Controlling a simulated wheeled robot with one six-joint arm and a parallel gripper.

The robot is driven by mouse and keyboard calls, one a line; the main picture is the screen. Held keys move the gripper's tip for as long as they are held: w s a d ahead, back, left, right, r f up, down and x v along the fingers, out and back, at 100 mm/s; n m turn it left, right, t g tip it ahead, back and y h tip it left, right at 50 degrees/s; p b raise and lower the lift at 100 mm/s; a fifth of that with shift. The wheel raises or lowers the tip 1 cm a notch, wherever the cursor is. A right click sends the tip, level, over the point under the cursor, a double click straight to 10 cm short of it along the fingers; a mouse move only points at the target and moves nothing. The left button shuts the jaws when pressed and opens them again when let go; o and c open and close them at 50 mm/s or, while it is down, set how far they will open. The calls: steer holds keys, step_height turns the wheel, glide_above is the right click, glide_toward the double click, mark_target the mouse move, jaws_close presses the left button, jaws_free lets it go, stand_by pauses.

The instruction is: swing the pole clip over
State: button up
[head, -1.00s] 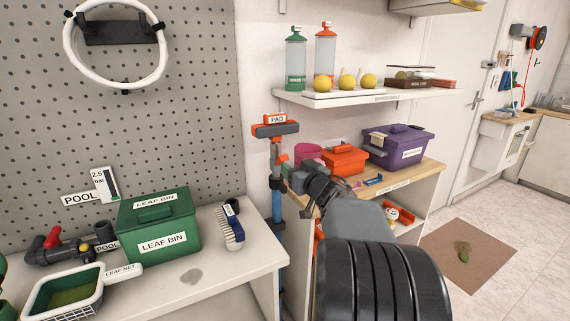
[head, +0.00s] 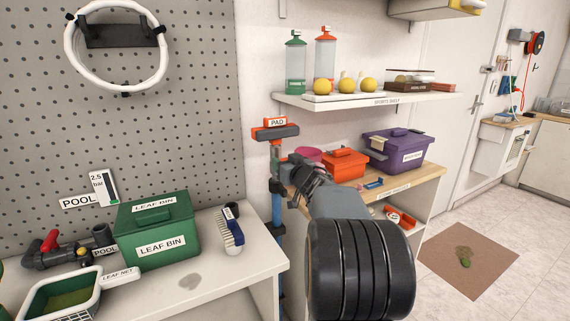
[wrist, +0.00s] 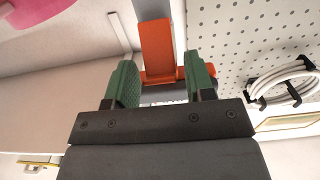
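The orange pole clip (wrist: 157,55) shows in the wrist view as a flat lever on the pole. My gripper (head: 280,180) is at the pole just below the head. In the wrist view its two green fingers (wrist: 161,72) are apart, one on each side of the clip. Gaps show beside the clip, so it is not clasped.
A shelf (head: 370,97) with bottles and yellow balls juts out above right. The right bench holds an orange box (head: 344,164) and a purple box (head: 396,150). The left bench holds a green leaf bin (head: 157,232) and a brush (head: 232,235).

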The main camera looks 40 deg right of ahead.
mark_target(278, 155)
steer(key=c, duration=0.7)
steer(key=r+p, duration=0.1)
steer(key=p, duration=0.4)
steer(key=shift+w+r+g, duration=0.1)
steer(key=shift+r+g, duration=0.1)
steer(key=shift+g, duration=0.2)
steer(key=p, duration=0.3)
steer(key=r+g+p, duration=0.1)
steer(key=p, duration=0.3)
steer(key=shift+w+g, duration=0.25)
steer(key=shift+g, duration=0.05)
steer(key=g+p, duration=0.1)
steer(key=p, duration=0.4)
steer(key=w+g+p, duration=0.1)
steer(key=p, duration=0.4)
steer(key=shift+d+r+y, duration=0.1)
steer(key=shift+y, duration=0.3)
steer(key=g+p, duration=0.1)
steer(key=p, duration=0.3)
steer(key=shift+w, duration=0.15)
steer(key=shift+f+p, duration=0.2)
steer(key=shift+p, duration=0.15)
steer(key=shift+w+f+g+p, duration=0.1)
steer(key=shift+f+g+p, duration=0.15)
steer(key=shift+p, duration=0.25)
steer(key=o, duration=0.9)
steer(key=shift+r, duration=0.1)
